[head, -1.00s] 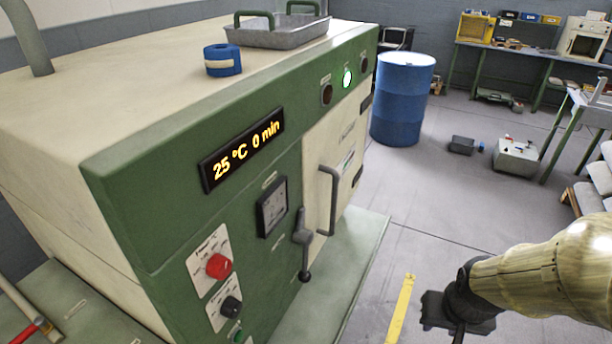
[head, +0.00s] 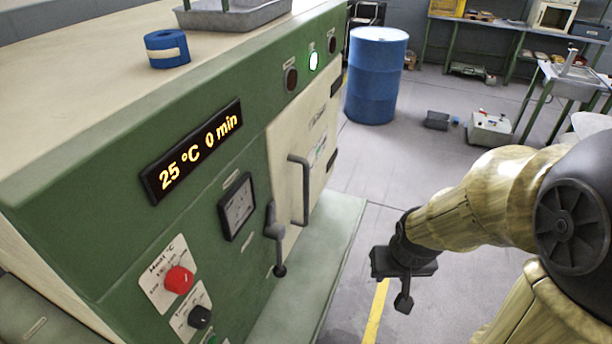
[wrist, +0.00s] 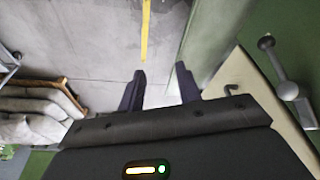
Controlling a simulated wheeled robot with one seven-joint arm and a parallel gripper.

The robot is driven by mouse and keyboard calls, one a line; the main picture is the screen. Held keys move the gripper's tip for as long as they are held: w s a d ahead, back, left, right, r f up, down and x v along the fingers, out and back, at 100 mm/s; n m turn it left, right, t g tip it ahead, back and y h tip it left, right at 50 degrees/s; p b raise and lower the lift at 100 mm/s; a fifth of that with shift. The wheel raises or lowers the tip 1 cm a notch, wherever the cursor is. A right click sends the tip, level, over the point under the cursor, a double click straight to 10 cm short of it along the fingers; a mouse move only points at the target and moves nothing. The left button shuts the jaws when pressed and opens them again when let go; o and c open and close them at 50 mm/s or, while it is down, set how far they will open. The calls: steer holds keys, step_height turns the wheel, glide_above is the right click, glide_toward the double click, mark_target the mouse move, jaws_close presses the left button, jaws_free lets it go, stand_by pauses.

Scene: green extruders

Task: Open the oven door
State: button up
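The oven is a green and cream cabinet; its cream door (head: 318,150) is shut on the front face. A grey vertical bar handle (head: 299,190) stands on the door. A grey lever latch with a round knob (head: 277,245) hangs down at the door's near edge; the latch also shows at the upper right of the wrist view (wrist: 282,75). My gripper (head: 402,285) is in front of the oven, to the right of the latch and handle, touching neither. In the wrist view its two dark fingers (wrist: 160,88) are apart with nothing between them.
A display (head: 195,152), a gauge and a red knob (head: 179,279) are on the oven front. A blue tape roll (head: 167,48) and a metal tray (head: 232,14) lie on top. A blue barrel (head: 376,75) stands beyond the oven. The floor around my gripper is clear.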

steer(key=w+n+t+y+p, duration=0.4)
steer(key=w+n+t, duration=0.15)
steer(key=w, duration=1.15)
steer(key=a+r+n+y+p, duration=0.1)
steer(key=n+y, duration=0.1)
steer(key=y, duration=0.2)
steer(key=a+r+n+y+p, duration=0.1)
steer(key=n+y, duration=0.1)
steer(key=y, duration=0.1)
steer(key=a+r+n+y+p, duration=0.1)
steer(key=n+y, duration=0.1)
steer(key=y, duration=0.2)
steer(key=shift+a+r+t+y, duration=0.15)
steer(key=shift+a+t+y, duration=0.1)
steer(key=shift+t+y, duration=0.1)
steer(key=p+x, duration=0.6)
steer(key=x, duration=1.1)
steer(key=shift+a, duration=0.2)
